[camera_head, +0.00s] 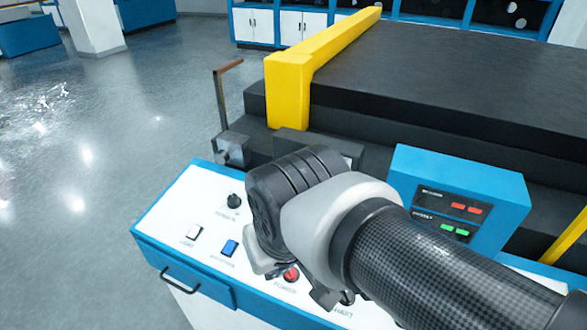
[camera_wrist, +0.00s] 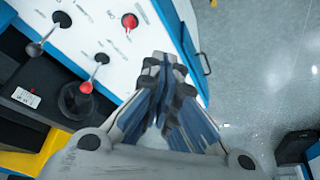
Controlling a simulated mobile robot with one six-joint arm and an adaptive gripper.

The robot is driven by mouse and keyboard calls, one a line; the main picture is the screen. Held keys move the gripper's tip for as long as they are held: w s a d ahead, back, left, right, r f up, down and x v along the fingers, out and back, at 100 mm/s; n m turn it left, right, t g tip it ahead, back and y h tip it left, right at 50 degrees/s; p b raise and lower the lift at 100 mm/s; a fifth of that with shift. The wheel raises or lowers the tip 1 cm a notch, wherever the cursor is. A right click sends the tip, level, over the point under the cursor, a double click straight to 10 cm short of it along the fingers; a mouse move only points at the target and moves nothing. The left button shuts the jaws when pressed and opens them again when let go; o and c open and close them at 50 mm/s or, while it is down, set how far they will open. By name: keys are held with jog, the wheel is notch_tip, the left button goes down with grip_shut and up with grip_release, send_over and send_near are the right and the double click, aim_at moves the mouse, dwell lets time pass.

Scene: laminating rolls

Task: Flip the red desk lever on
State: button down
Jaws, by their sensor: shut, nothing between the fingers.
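The red-tipped lever (camera_wrist: 86,87) shows in the wrist view, left of my gripper. Its thin rod runs from a pivot on the white panel down-left to the red ball, which overlaps a round black knob. My gripper (camera_wrist: 163,64) is shut and empty, its fingertips over the panel, to the right of the lever and apart from it in the picture. In the head view my wrist covers the middle of the white desk panel (camera_head: 165,211), and I cannot make out the lever there.
The head view shows a black knob (camera_head: 234,201), a white switch (camera_head: 193,232), a blue switch (camera_head: 229,248) and a raised blue display box (camera_head: 405,165). Open floor lies left.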

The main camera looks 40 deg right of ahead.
jog(key=w+d+r+m+g+h+p, duration=0.1)
jog(key=w+d+r+m+p, duration=0.1)
jog(key=w+d+m+p, duration=0.25)
jog(key=w+d+r+m+h+p, duration=0.1)
jog(key=w+d+r+p, duration=0.2)
jog(key=w+d, duration=0.35)
jog(key=w+d+f+m+g+p, duration=0.1)
jog(key=w+d+f+m+p, duration=0.2)
jog(key=w+d, duration=0.4)
jog(key=shift+w+d+f+p, duration=0.2)
jog(key=shift+w+p, duration=0.35)
jog(key=shift+w, duration=0.05)
jog(key=shift+h, duration=0.3)
jog(key=b+x, duration=0.1)
jog(key=x, duration=0.9)
jog(key=shift+b, duration=0.4)
jog(key=shift+f+b, duration=0.1)
jog(key=shift+b, duration=0.45)
